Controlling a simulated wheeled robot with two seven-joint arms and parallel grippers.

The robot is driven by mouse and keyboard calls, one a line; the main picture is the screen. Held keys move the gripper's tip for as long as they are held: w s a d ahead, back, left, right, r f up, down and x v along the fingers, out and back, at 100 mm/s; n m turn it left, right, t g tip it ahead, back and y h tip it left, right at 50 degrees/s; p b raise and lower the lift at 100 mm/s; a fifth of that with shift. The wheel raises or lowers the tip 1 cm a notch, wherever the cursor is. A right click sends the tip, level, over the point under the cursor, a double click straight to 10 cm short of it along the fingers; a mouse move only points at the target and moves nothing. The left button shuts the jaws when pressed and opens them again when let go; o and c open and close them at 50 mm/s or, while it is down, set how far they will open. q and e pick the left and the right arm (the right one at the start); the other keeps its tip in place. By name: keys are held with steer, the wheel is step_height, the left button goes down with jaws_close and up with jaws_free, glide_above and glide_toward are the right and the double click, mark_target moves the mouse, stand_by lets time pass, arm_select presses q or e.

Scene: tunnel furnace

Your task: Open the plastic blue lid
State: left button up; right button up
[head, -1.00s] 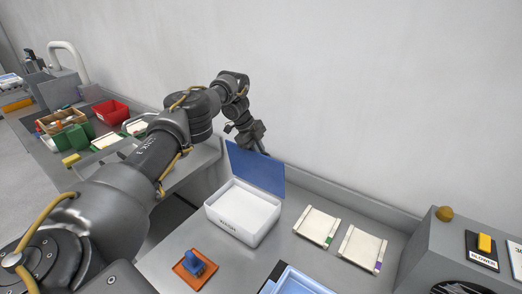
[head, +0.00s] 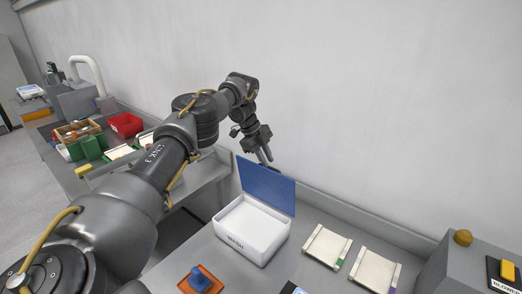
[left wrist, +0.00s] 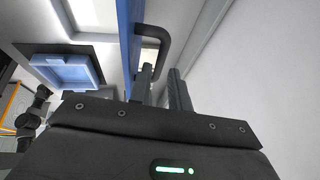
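The blue lid (head: 266,187) stands upright at the back edge of the white box (head: 242,245), leaving the box open. The box's pale inside shows. In the left wrist view the lid (left wrist: 130,35) is seen nearly edge-on, with a dark handle (left wrist: 165,42) on its side facing the wall. My left gripper (head: 266,158) is just behind and above the lid's top edge. In the left wrist view its fingers (left wrist: 161,71) are apart with nothing held between them, close to the handle; I cannot tell whether they touch it. My right gripper is not in view.
Two white plates (head: 326,246) (head: 374,268) lie right of the box. An orange tray with a blue piece (head: 199,279) is in front. A grey machine (head: 450,265) stands at the right. The wall is close behind the lid. A red bin (head: 125,124) is on the far-left table.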

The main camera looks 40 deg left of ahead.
arm_select(q)
steer(key=shift+p+v, duration=0.55)
steer(key=shift+v, duration=2.35)
